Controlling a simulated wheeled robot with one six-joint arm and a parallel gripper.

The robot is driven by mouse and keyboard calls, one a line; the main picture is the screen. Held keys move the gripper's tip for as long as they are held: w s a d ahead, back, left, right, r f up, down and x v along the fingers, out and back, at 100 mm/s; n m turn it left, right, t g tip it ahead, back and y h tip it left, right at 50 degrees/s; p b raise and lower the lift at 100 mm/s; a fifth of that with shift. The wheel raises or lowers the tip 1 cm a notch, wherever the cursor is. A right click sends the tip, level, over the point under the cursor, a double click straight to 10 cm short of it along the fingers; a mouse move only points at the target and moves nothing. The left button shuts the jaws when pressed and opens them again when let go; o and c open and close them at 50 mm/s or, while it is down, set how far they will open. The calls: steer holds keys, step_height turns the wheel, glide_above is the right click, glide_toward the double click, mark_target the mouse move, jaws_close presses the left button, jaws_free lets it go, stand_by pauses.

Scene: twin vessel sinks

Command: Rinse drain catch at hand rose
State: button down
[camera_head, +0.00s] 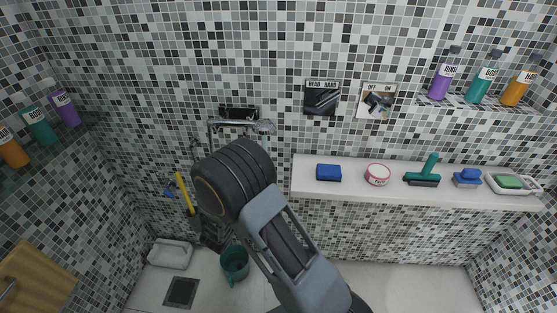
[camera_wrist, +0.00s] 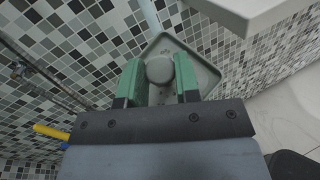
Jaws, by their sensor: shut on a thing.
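My gripper (camera_wrist: 160,72) shows in the wrist view with its two green fingers closed on a round grey knob. The knob belongs to the drain catch (camera_wrist: 203,74), a square grey piece with a raised rim and small dark holes. The catch is held off the floor, close to the tiled wall. In the head view my arm hides the catch and most of my gripper. A dark square drain (camera_head: 181,292) lies in the floor at the lower left. I cannot make out the hand rose for certain; a pale pipe (camera_wrist: 150,14) runs down behind the catch in the wrist view.
A white ledge (camera_head: 400,193) on the right bears sponges, a round tin and a teal squeegee. A teal bucket (camera_head: 234,263) and a white tray (camera_head: 170,253) stand on the floor. A yellow-handled tool (camera_head: 185,194) is by the wall. Metal fittings (camera_head: 240,125) project behind my arm.

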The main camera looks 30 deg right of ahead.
steer(key=shift+s+a, duration=0.1)
steer(key=shift+a, duration=0.2)
steer(key=shift+d, duration=0.2)
steer(key=shift+w+d, duration=0.2)
steer(key=shift+d, duration=0.2)
steer(key=shift+a, duration=0.15)
steer(key=shift+s+a, duration=0.2)
steer(key=shift+a, duration=0.25)
steer(key=s+d, duration=0.2)
steer(key=s, duration=0.5)
steer(key=shift+s+d, duration=0.3)
stand_by(0.4)
stand_by(1.0)
